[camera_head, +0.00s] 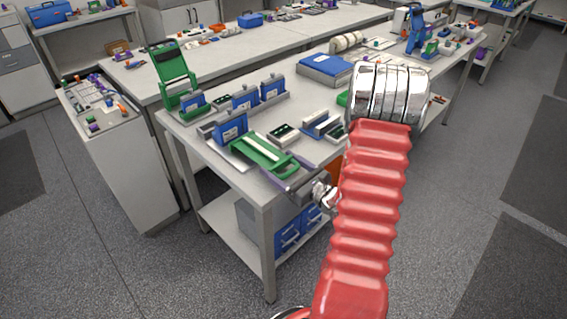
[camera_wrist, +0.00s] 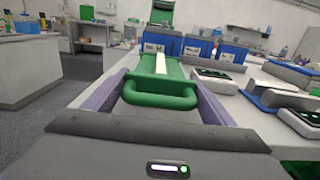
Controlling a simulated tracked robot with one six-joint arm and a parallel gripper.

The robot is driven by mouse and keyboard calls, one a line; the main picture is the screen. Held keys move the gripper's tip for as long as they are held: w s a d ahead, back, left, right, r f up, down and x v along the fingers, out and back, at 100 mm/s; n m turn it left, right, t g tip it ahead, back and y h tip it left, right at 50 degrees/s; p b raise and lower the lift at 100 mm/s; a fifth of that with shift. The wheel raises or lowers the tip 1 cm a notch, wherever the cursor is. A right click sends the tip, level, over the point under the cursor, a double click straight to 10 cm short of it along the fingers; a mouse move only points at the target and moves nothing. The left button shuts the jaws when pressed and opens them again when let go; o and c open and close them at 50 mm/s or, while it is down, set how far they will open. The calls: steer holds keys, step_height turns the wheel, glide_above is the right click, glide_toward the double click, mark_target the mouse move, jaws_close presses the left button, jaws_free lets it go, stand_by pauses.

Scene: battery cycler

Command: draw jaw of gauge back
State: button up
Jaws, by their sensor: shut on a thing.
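A green sliding piece with a looped handle and a pale strip along its top (camera_head: 262,152) lies at the near left corner of the table; I take it for the gauge's jaw. In the wrist view its handle (camera_wrist: 160,97) is in the middle. A blue block (camera_head: 231,127) stands at its far end. My gripper (camera_head: 268,156) has purple fingers, one on each side of the green piece. It is shut on the green piece, and the fingers also show in the wrist view (camera_wrist: 160,78). The exact finger contact is hard to see.
Blue blocks (camera_head: 245,97) stand behind, near a green upright frame (camera_head: 172,77). Small white-and-black devices (camera_head: 283,134) lie close on the right. A blue box (camera_head: 325,68) is farther back. Open floor (camera_head: 110,230) lies in front of the table (camera_head: 247,187).

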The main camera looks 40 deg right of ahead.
steer(key=shift+s, duration=0.2)
steer(key=o, duration=1.1)
steer(key=shift+s, duration=0.1)
steer(key=shift+s+d, duration=0.2)
steer(key=shift+s, duration=2.05)
steer(key=shift+s+d, duration=0.25)
steer(key=shift+s, duration=2.05)
steer(key=shift+s+d, duration=0.2)
steer(key=shift+s, duration=2.05)
steer(key=shift+f, duration=0.1)
